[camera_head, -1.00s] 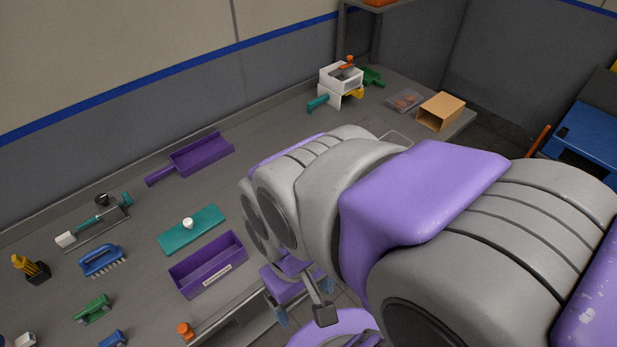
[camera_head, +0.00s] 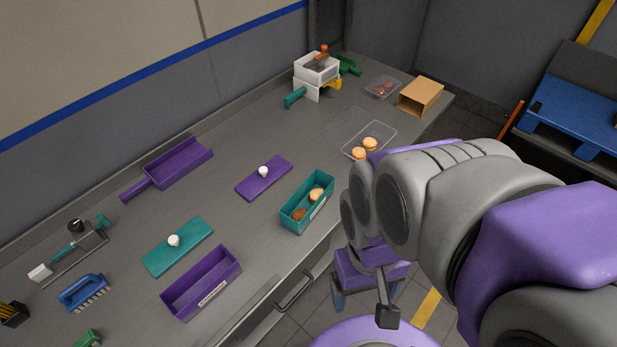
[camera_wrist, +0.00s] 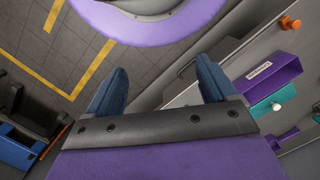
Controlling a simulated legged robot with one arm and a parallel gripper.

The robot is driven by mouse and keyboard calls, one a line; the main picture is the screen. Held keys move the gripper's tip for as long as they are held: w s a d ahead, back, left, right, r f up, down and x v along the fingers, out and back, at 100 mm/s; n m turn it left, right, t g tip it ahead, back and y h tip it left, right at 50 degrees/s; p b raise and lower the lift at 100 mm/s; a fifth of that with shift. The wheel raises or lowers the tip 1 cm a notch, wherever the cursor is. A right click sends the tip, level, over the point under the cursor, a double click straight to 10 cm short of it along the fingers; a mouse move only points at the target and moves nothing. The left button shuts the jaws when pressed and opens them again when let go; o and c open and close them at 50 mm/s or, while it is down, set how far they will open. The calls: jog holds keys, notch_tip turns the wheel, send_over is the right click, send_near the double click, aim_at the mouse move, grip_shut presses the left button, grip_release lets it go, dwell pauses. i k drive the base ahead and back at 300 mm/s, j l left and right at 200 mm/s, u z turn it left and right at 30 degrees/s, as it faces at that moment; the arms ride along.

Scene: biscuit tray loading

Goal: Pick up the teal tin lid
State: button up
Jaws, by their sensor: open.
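The teal tin lid (camera_head: 178,247) lies flat on the grey worktop, a rectangle with a white round knob in its middle. In the head view it is behind and left of the empty purple tin. The lid also shows in the wrist view (camera_wrist: 262,109) at the right, beyond the purple tin. My gripper (camera_wrist: 158,85) is open and empty, with two blue fingers spread wide over the floor beside the worktop. In the head view my gripper hangs off the front edge, right of the lid and well apart from it.
The purple tin (camera_head: 197,288) stands near the front edge. A teal tin (camera_head: 292,227) holds biscuits, with a purple lid (camera_head: 250,187) behind it. A purple scoop (camera_head: 178,166) lies near the wall. A blue brush (camera_head: 78,290) is left of the teal lid. A drawer handle (camera_head: 296,291) sticks out in front.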

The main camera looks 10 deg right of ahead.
aim_at(168, 253)
jog(key=i+u, duration=0.45)
jog(key=u, duration=0.25)
